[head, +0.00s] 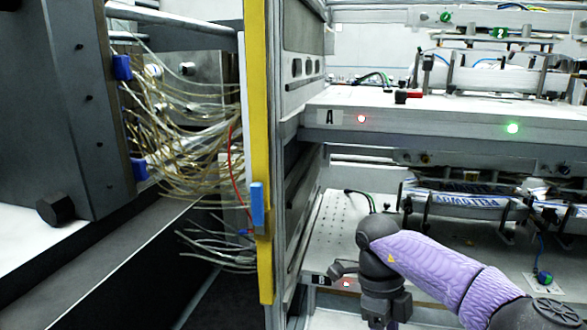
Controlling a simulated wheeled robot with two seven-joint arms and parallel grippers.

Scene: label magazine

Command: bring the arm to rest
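My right arm (430,268) comes in from the lower right in a purple sleeve. Its forearm slopes up to the left to a dark joint, then dark parts drop toward the bottom. The dark end of the arm, my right gripper (382,304), is in front of the lower shelf near the label B. Its fingers cannot be made out, and I see nothing clearly held. My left arm and gripper are not in view.
A rack has an upper shelf (430,118) marked A and a lower shelf (325,240) marked B, with label holders on both. A yellow post (257,130) stands left of it. Loose tubes (185,140) hang beside a dark machine block (80,110).

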